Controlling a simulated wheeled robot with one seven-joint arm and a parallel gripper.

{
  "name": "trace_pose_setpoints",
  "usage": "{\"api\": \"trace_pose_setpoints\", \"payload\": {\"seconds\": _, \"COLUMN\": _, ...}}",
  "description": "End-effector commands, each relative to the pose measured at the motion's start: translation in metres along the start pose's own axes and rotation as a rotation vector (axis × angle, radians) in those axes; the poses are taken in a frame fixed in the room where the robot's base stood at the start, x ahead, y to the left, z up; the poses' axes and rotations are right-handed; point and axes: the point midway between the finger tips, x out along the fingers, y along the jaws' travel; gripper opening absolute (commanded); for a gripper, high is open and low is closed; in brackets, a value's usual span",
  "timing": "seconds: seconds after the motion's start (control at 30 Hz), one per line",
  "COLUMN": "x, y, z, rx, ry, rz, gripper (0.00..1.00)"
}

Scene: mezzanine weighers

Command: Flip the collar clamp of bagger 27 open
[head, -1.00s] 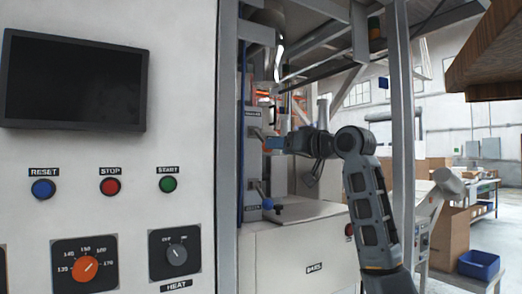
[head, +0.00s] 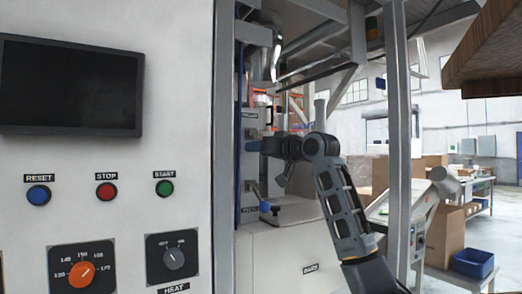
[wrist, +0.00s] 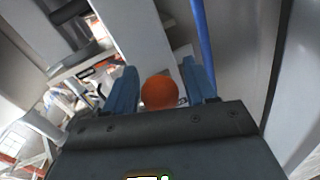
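My gripper (head: 262,146) reaches in behind the tall grey post, against the pale column of the machine. In the wrist view its two blue fingers (wrist: 160,88) stand apart. An orange ball knob (wrist: 158,93) shows between them, close to the left finger with a small gap on the right. I cannot tell whether this knob belongs to the collar clamp of bagger 27; its lever and mount are hidden. No number 27 is readable. A lower lever with a blue knob (head: 265,207) stands below my gripper, above the white cabinet (head: 285,255).
A control panel (head: 105,225) with a dark screen (head: 70,87) fills the left. A grey post (head: 398,140) stands right of my arm. A brown overhang (head: 490,50) juts in at upper right. A blue bin (head: 474,263) sits at lower right.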

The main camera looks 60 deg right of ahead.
Motion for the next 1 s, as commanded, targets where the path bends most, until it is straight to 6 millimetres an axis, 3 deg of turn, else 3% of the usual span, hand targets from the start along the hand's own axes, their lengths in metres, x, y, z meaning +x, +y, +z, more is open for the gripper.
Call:
{"api": "trace_pose_setpoints", "payload": {"seconds": 0.07, "x": -0.0001, "y": 0.0000, "z": 0.0000, "rx": 0.000, "ry": 0.000, "rz": 0.000, "gripper": 0.48}}
{"api": "trace_pose_setpoints", "payload": {"seconds": 0.57, "x": -0.0003, "y": 0.0000, "z": 0.0000, "rx": 0.000, "ry": 0.000, "rz": 0.000, "gripper": 0.00}}
{"api": "trace_pose_setpoints", "payload": {"seconds": 1.0, "x": 0.0032, "y": 0.0022, "z": -0.0045, "rx": 0.004, "ry": -0.018, "rz": 0.003, "gripper": 0.00}}
